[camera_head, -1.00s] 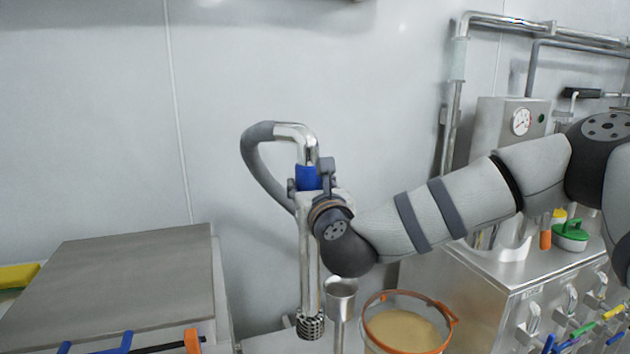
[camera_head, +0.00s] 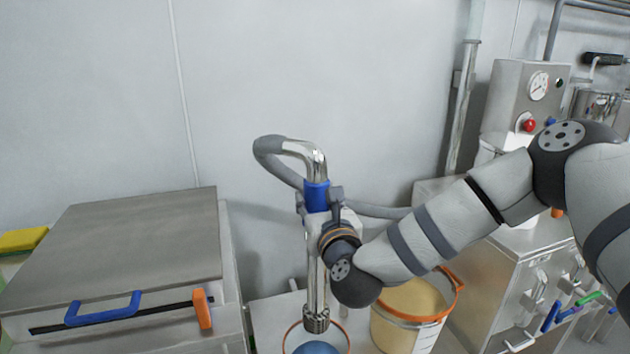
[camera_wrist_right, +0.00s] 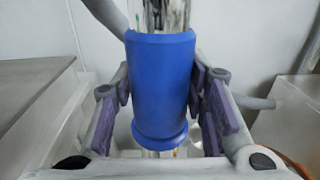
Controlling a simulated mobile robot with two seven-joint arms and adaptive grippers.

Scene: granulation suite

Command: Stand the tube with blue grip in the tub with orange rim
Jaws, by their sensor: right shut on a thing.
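The metal tube with its blue grip (camera_head: 317,196) hangs upright, with a perforated end (camera_head: 316,319) at the bottom and a grey hose from its top. My right gripper (camera_head: 322,212) is shut around the blue grip, which also fills the right wrist view (camera_wrist_right: 160,88) between the finger pads. A tub with a broad orange rim (camera_head: 452,277) and tan contents stands right of the tube, partly behind my wrist. A second round vessel with a thin orange-brown rim (camera_head: 289,333) and blue contents is cut off at the bottom edge. The perforated end overlaps its far rim; contact cannot be told. My left gripper is out of view.
A steel box (camera_head: 130,235) with a blue handle and an orange latch stands at the left. A steel cabinet (camera_head: 520,285) with a gauge unit (camera_head: 520,95) stands at the right. The grey hose (camera_head: 380,211) runs right behind my arm.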

